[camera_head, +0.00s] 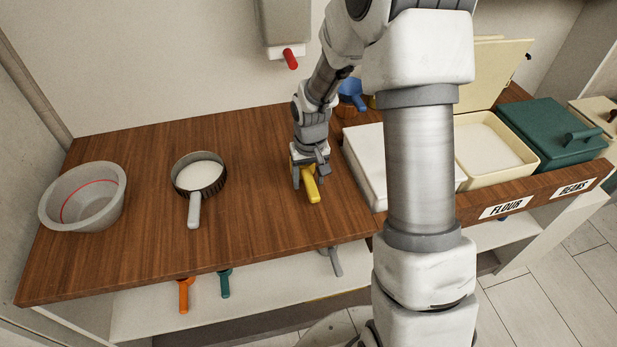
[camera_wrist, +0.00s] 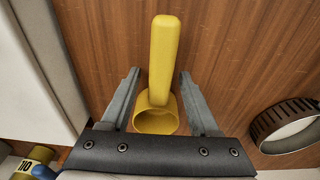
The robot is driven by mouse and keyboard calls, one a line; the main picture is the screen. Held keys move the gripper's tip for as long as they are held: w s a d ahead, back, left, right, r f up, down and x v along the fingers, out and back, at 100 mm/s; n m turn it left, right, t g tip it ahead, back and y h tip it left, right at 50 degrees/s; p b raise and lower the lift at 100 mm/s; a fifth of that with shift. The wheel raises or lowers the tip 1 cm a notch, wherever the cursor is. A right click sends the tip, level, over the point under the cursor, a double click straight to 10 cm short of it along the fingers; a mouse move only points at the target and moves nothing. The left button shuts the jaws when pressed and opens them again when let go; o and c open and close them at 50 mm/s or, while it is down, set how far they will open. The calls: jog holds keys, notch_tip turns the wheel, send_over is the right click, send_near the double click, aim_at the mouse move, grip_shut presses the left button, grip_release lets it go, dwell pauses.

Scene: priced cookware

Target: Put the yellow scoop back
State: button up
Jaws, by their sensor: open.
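The yellow scoop (camera_head: 312,190) lies on the wooden counter in the middle of the head view, its handle toward the front edge. In the wrist view, the yellow scoop (camera_wrist: 163,60) has its round bowl nearest my palm and its handle pointing away. My gripper (camera_head: 309,178) is low over the counter at the scoop. In the wrist view, my gripper (camera_wrist: 160,74) is open, one finger on each side of the scoop, with gaps showing. Whether the fingers touch the counter I cannot tell.
Left stand a grey bowl (camera_head: 84,197) and a pan of white contents (camera_head: 200,172). Right are a white box (camera_head: 367,165), an open cream flour bin (camera_head: 497,150) and a closed green beans bin (camera_head: 548,135). A blue scoop (camera_head: 353,94) is behind. Orange (camera_head: 184,296) and teal (camera_head: 225,284) handles hang below the counter.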

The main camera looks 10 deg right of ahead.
aim_at(310, 181)
jog(key=s+r+t+p, duration=0.1)
jog(key=s+r, duration=0.3)
jog(key=r, duration=0.7)
jog(key=s+r+t+p, duration=0.1)
jog(key=s+r, duration=0.3)
jog(key=r, duration=0.6)
jog(key=s+r+t, duration=0.1)
jog(key=s+r, duration=0.2)
jog(key=s, duration=0.4)
jog(key=s+r+t, duration=0.1)
jog(key=s+r, duration=0.3)
jog(key=s, duration=0.3)
jog(key=shift+s, duration=0.15)
jog(key=shift+r, duration=0.1)
notch_tip(310, 181, up, 4)
jog(key=p, duration=0.4)
jog(key=shift+r+p, duration=0.15)
jog(key=shift+p, duration=0.15)
jog(key=shift+c, duration=1)
jog(key=shift+d, duration=0.15)
